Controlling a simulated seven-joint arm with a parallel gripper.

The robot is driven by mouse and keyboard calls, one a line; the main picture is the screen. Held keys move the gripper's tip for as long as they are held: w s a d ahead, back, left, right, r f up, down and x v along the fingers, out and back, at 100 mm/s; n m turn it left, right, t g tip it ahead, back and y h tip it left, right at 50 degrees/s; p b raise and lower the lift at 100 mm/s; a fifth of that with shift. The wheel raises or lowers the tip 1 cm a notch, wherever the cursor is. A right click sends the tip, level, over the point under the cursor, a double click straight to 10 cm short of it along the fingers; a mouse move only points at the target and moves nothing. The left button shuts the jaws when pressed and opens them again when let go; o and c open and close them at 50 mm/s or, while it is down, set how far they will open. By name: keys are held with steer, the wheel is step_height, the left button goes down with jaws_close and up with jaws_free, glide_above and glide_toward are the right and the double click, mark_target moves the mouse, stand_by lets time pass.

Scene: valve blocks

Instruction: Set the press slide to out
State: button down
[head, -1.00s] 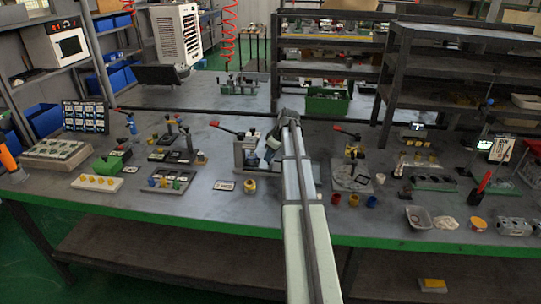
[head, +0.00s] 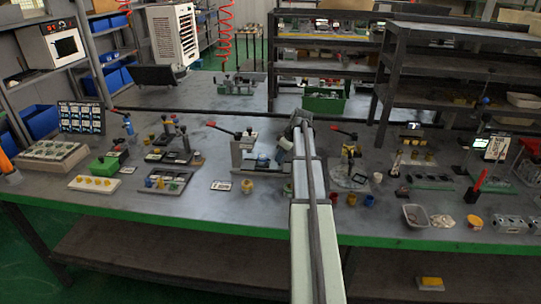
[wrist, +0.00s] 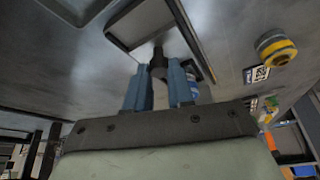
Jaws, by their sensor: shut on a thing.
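The press (head: 243,152) stands on the bench left of my arm in the head view, with a red-handled lever at its upper left. My gripper (head: 279,157) is at its right side, partly hidden by my own arm. In the wrist view, the two blue fingers of my gripper (wrist: 157,76) are shut on a dark knob (wrist: 158,58). A grey plate with a dark-edged recess (wrist: 128,28) lies just beyond the knob. The fingers hide the knob's lower part, and I cannot tell how far out the slide sits.
A yellow-ringed round part (head: 247,186) and a small label card (head: 221,185) lie in front of the press. Another red-levered fixture (head: 350,155) stands to the right of my arm. Small yellow, red and blue cups (head: 351,199) stand near the front edge.

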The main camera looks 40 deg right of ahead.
steer(key=shift+s+d, duration=1.2)
steer(key=c, duration=1.3)
jaws_free()
steer(key=shift+s+d, duration=0.1)
steer(key=o, duration=0.3)
steer(key=v, duration=1.3)
steer(key=shift+s+r, duration=0.15)
steer(key=shift+r, duration=0.2)
